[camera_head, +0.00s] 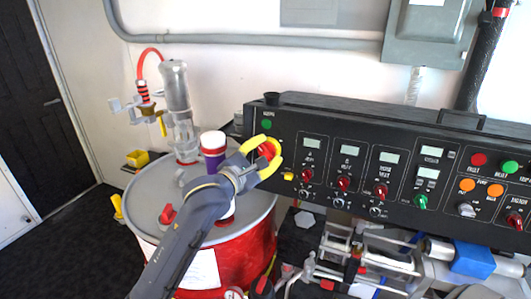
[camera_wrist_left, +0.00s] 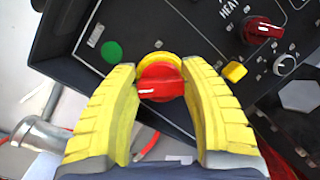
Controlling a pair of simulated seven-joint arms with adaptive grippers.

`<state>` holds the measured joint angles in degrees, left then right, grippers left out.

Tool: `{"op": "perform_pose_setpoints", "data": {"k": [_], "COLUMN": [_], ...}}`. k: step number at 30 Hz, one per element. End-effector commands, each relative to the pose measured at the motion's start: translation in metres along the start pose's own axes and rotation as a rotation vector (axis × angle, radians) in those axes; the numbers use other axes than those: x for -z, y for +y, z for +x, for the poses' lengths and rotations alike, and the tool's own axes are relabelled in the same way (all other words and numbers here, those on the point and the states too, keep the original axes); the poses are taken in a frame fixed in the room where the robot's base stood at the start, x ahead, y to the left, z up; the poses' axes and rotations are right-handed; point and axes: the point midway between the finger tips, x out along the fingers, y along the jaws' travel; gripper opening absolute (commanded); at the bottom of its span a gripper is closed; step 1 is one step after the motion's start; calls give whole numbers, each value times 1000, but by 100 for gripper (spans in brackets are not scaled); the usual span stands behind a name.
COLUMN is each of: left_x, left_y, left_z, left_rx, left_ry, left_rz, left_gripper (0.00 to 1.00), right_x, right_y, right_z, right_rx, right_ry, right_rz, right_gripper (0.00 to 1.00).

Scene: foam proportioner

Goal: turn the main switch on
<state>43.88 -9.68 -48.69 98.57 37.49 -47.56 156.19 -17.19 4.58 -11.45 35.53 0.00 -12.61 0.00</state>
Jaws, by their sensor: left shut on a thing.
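The main switch is a red rotary knob on a yellow round base, at the left end of the black control panel. It shows in the head view (camera_head: 265,149) and in the left wrist view (camera_wrist_left: 160,83). The yellow fingers of my left gripper (camera_head: 271,157) are shut on this knob, one on each side, as the left wrist view (camera_wrist_left: 160,76) also shows. A white mark shows on the knob's face, toward its left end in the wrist view. My right gripper is in neither view.
A green light (camera_head: 267,124) sits above the switch, and a yellow button (camera_head: 288,176) to its lower right. Red knobs (camera_head: 306,174) line the control panel (camera_head: 400,213). A red drum (camera_head: 255,243) with a grey lid stands below my left arm. Pipes and valves fill the space under the panel.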

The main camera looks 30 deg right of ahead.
Motion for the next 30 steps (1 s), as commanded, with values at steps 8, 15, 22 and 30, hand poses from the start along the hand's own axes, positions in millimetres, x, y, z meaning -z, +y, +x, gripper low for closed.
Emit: {"op": "perform_pose_setpoints", "data": {"k": [8, 15, 22, 30], "left_x": [0, 0, 1, 2], "left_y": [0, 0, -1, -2], "left_z": [0, 0, 0, 0], "left_rx": [2, 29, 79, 144], "left_ry": [0, 1, 1, 2], "left_rz": [12, 113, 305, 556], "left_gripper": [17, 17, 17, 17], "right_x": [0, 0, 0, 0], "right_y": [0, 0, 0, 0], "right_z": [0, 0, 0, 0], "right_rx": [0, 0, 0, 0], "right_ry": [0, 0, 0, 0], "right_rz": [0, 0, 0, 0], "right_gripper": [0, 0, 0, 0]}}
